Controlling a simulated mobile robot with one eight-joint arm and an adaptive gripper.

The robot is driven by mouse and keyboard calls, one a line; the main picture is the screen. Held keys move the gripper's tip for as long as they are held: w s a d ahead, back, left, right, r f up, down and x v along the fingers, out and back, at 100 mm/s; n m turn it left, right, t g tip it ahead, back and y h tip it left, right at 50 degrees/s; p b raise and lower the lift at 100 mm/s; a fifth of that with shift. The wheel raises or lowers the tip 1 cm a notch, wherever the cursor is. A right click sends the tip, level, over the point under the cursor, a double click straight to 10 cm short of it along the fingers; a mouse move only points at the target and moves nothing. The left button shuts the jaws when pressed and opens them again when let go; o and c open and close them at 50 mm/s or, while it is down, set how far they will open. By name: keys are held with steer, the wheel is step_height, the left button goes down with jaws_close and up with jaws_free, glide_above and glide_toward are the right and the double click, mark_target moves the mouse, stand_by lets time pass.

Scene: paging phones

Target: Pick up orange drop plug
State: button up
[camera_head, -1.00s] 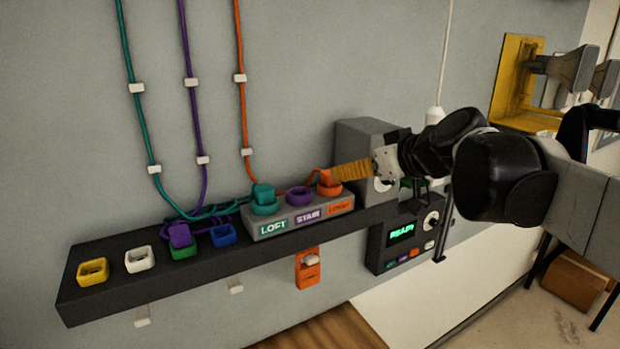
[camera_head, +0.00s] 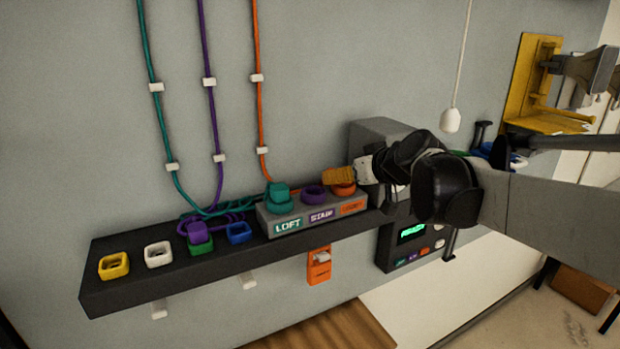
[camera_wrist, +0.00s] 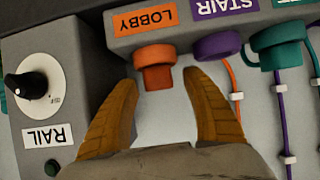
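The orange drop plug (camera_wrist: 157,76) sits in the orange ring of the LOBBY socket (camera_wrist: 155,52) in the wrist view. My gripper (camera_wrist: 160,84) is open, with one yellow ribbed finger on each side of the plug and visible gaps between. In the head view my gripper (camera_head: 337,176) hides most of the plug; the orange socket ring (camera_head: 344,190) shows just below the fingers. The socket is the right-hand one on the grey block (camera_head: 268,230), above its orange label.
A teal plug (camera_head: 277,194) stands in the LOFT socket, and the purple STAIR socket (camera_head: 314,192) lies between. A grey box with a RAIL knob (camera_wrist: 35,85) is close beside one finger. The dark shelf (camera_head: 185,272) carries several coloured holders.

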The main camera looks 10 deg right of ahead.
jaws_close()
steer(key=shift+w, duration=0.1)
steer(key=shift+r, duration=0.65)
step_height(320, 180, up, 3)
steer(key=shift+d+f+b, duration=0.1)
steer(key=shift+b, duration=0.35)
steer(key=w+d+b+v, duration=0.1)
steer(key=d+v, duration=0.1)
steer(key=v, duration=1.1)
steer(key=shift+d+r, duration=0.2)
steer(key=shift+r, duration=0.1)
steer(key=shift+s, duration=0.1)
